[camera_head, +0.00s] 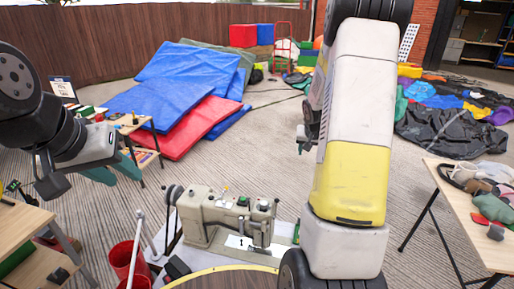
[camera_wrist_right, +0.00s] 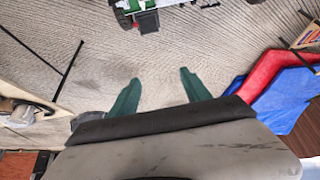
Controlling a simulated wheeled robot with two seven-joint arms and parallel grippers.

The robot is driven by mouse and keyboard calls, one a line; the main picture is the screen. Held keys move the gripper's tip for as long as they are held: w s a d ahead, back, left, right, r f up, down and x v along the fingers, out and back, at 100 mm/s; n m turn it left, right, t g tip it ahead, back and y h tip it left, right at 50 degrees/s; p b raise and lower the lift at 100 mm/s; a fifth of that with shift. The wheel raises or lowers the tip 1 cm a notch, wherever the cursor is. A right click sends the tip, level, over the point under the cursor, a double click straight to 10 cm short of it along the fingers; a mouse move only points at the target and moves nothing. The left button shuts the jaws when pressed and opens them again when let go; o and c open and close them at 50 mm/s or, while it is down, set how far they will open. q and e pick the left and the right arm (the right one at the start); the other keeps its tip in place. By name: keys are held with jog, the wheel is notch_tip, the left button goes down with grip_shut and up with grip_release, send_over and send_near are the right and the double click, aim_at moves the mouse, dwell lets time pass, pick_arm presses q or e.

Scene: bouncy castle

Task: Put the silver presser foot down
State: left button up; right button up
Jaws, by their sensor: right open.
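A beige sewing machine (camera_head: 205,212) stands on a light work surface at the lower middle of the head view. Its needle head is at the right end, above a white plate. The silver presser foot under that head is too small to make out, so I cannot tell if it is raised or lowered. My left gripper (camera_head: 115,171) is to the upper left of the machine, with its teal fingers apart and empty. My right gripper (camera_wrist_right: 160,92) has its green fingers spread with only paved ground between them.
Red buckets (camera_head: 123,259) stand left of the machine. A wooden table (camera_head: 27,218) is at the left edge, and another table (camera_head: 455,205) with cloth items is at the right. Blue and red mats (camera_head: 185,90) lie behind. Open paving lies between.

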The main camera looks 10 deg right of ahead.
jog(key=s+a+r+n+y, duration=0.2)
jog(key=s+a+r, duration=0.8)
jog(key=a+r, duration=0.4)
jog(key=s+a+r+n+y, duration=0.1)
jog(key=s+a+r+n, duration=0.1)
jog(key=s+a, duration=0.3)
jog(key=s+a+r+n+y, duration=0.1)
jog(key=s+a+r, duration=0.3)
jog(key=s, duration=0.9)
jog(key=shift+a+n+t+y, duration=0.4)
jog(key=shift+a+n, duration=0.1)
jog(key=shift+a, duration=0.45)
jog(key=shift+d, duration=0.1)
